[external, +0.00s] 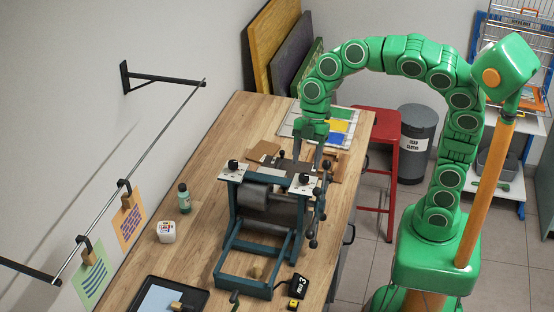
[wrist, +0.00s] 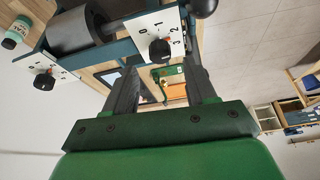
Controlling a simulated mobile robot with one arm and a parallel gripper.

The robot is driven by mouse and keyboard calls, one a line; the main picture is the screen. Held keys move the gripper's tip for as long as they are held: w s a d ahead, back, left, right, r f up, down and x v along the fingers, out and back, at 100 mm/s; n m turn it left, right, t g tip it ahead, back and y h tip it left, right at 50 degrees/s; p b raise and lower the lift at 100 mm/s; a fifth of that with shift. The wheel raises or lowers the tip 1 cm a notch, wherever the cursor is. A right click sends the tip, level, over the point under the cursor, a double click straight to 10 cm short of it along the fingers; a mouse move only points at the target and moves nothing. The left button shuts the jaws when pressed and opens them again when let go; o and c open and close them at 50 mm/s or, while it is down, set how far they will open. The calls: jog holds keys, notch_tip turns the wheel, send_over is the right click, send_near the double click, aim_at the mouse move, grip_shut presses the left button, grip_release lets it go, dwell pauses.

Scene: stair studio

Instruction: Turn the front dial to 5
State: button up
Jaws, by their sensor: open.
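A dark press frame (external: 238,247) with rollers stands on the wooden table. It carries two black dials on white plates. The dial on the side nearer my base (external: 304,179) shows larger in the wrist view (wrist: 160,51); the numbers 0, 1, 2 and 3 are visible on its plate. I cannot tell its exact setting. The other dial (external: 233,165) is on the far side and also shows in the wrist view (wrist: 44,81). My gripper (external: 308,157) is open and empty, pointing down close to the nearer dial. Its fingers (wrist: 163,75) appear apart from the dial.
A handle with dark balls (external: 319,215) is on the press's right side. A green bottle (external: 184,198), white tub (external: 166,232) and dark tray (external: 165,297) are on the table. A red stool (external: 384,150) is beside the table.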

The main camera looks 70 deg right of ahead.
jog(key=s+d+r+m+t, duration=0.1)
jog(key=s+d+m+t, duration=0.25)
jog(key=d+m, duration=0.9)
jog(key=s+d+f+m+g+h, duration=0.1)
jog(key=s+f, duration=0.3)
jog(key=s, duration=0.7)
jog(key=s+d+f+m+g+h, duration=0.1)
jog(key=s+f+m+g+h, duration=0.2)
jog(key=s, duration=0.7)
jog(key=shift+s+f+g, duration=0.35)
jog(key=shift+f+g, duration=0.4)
jog(key=shift+f, duration=0.5)
jog(key=shift+m, duration=0.25)
